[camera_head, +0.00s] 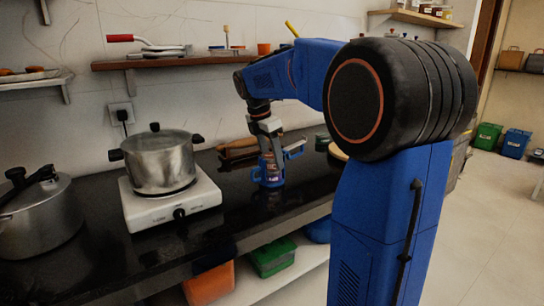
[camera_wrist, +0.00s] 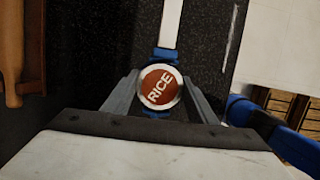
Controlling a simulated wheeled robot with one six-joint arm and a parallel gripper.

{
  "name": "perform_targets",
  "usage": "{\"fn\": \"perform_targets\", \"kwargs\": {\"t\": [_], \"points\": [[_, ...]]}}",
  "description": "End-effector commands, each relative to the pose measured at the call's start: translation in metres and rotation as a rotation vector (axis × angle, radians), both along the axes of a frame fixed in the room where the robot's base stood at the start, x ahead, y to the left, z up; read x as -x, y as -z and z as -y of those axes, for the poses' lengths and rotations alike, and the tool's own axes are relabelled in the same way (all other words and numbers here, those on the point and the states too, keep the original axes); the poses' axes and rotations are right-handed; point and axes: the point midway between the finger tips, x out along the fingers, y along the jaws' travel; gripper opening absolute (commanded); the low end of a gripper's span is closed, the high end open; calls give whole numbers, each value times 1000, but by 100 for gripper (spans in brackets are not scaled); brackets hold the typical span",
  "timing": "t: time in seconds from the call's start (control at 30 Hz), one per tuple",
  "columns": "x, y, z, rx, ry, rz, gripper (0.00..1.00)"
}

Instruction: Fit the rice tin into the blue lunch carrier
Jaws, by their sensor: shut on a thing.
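My gripper (camera_head: 267,148) points straight down over the counter and is shut on the rice tin. In the wrist view the tin's round lid (camera_wrist: 159,87) is red-brown with white "RICE" lettering and a pale rim, with a finger on each side. The blue lunch carrier (camera_head: 268,180) stands on the counter directly below my gripper. Blue parts of the carrier (camera_wrist: 165,55) show just beyond and before the tin in the wrist view. The tin appears lined up with the carrier. I cannot tell how deep it sits, as its lower part is hidden.
A steel pot (camera_head: 163,162) stands on a white stove (camera_head: 170,200) to the left. A pressure cooker (camera_head: 38,215) is at far left. A wooden thing (camera_head: 238,152) lies behind the carrier. The dark counter (camera_head: 225,215) is clear in front of the carrier.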

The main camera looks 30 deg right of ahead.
Motion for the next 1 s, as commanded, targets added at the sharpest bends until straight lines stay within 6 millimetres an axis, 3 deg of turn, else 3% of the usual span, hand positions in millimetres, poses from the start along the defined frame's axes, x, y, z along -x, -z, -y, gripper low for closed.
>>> {"fn": "perform_targets", "kwargs": {"t": [0.2, 0.23, 0.3, 0.5, 0.57, 1.0], "points": [[0, 0, 0, 0, 0, 1, 22], [0, 0, 0, 0, 0, 1, 59], [0, 0, 0, 0, 0, 1, 74], [0, 0, 0, 0, 0, 1, 74], [0, 0, 0, 0, 0, 0, 86], [0, 0, 0, 0, 0, 0, 86]]}}
